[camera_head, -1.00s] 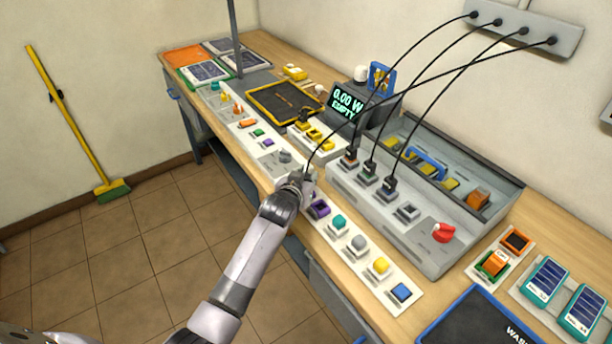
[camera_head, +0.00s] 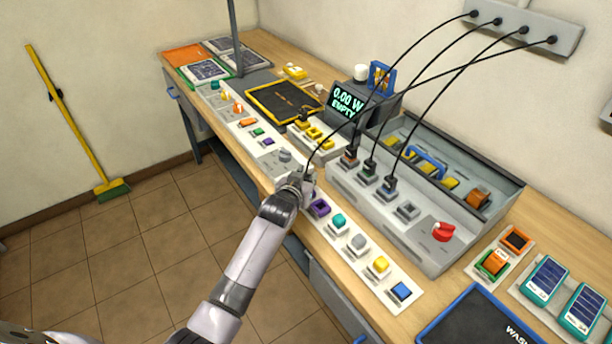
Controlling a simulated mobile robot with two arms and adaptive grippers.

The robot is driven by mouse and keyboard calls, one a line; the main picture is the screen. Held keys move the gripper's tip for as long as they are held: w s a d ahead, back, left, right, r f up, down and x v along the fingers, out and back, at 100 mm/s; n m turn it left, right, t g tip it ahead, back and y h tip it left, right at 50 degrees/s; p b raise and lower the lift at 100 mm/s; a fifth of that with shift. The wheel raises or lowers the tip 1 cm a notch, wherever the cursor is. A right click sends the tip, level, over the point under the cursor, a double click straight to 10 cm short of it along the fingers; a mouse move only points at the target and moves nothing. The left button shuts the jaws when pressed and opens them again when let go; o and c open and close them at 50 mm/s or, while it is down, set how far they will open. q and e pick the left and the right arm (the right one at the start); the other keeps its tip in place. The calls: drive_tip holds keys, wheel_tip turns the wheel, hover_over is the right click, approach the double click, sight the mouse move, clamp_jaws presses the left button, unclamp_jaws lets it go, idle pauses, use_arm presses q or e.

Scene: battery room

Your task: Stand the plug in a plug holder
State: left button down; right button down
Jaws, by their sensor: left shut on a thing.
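My left gripper (camera_head: 303,180) is shut on a plug at the front edge of the bench. A black cable runs from that plug up to the wall box (camera_head: 520,25). The gripper mostly hides the plug, so I cannot tell its tilt or whether it touches anything. Three other cabled plugs stand in a row on the grey console: one (camera_head: 350,157), a middle one (camera_head: 369,176) and one at the right (camera_head: 389,187). A grey square holder (camera_head: 407,210) beside them looks empty. My right gripper is not in view.
A white strip carries a purple square frame (camera_head: 319,208) and teal, grey, yellow and blue blocks (camera_head: 401,291) right of my gripper. A red knob (camera_head: 443,232) stands on the console. A display (camera_head: 346,102) reads "0.00 W EMPTY". The cables arch over the bench.

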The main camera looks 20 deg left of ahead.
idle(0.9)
use_arm(q)
drive_tip(key=shift+f, duration=0.65)
drive_tip(key=c, duration=1.6)
unclamp_jaws()
drive_tip(key=shift+c, duration=0.2)
